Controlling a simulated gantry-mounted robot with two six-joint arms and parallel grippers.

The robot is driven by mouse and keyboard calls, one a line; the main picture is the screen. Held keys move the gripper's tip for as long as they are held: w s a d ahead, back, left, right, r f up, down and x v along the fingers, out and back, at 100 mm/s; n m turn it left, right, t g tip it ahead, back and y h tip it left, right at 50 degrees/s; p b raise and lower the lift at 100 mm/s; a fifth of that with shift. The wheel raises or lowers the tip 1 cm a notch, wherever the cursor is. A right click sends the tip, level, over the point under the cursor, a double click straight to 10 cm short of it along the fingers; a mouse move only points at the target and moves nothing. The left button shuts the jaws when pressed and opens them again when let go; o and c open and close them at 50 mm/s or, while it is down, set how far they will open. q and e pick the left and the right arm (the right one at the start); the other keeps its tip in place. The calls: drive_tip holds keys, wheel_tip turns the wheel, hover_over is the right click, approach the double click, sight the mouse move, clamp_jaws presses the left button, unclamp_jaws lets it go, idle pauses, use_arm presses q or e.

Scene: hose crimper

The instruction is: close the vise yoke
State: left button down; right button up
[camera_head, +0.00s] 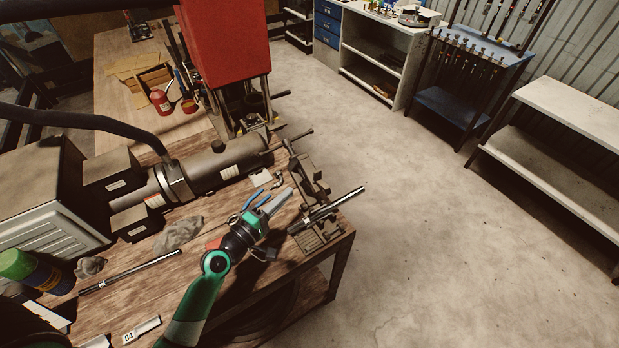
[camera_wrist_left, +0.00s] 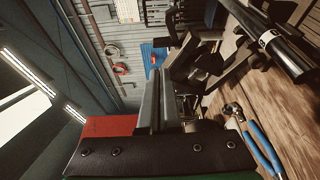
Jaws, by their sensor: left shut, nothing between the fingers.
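The vise (camera_head: 318,240) stands at the right front corner of the wooden workbench. Its dark yoke (camera_head: 304,170), with a screw and cross handle at the top, appears swung back from the base, towards the far side. A metal rod with a dark end (camera_head: 330,207) lies across the vise base. My left gripper (camera_head: 287,195) is shut and empty just left of the vise, apart from the yoke as far as I can tell. In the left wrist view its shut fingers (camera_wrist_left: 158,104) point towards dark vise parts (camera_wrist_left: 188,58). The right gripper is not in view.
Blue-handled pliers (camera_head: 254,199) lie just behind my left gripper. A grey cylindrical machine (camera_head: 225,160) and a red press (camera_head: 225,45) stand further back. A grey rag (camera_head: 180,234) and another rod (camera_head: 130,271) lie to the left. The floor right of the bench is clear.

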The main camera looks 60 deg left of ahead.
sight(306, 179)
use_arm(q)
drive_tip(key=x, duration=0.9)
drive_tip(key=shift+w, duration=0.4)
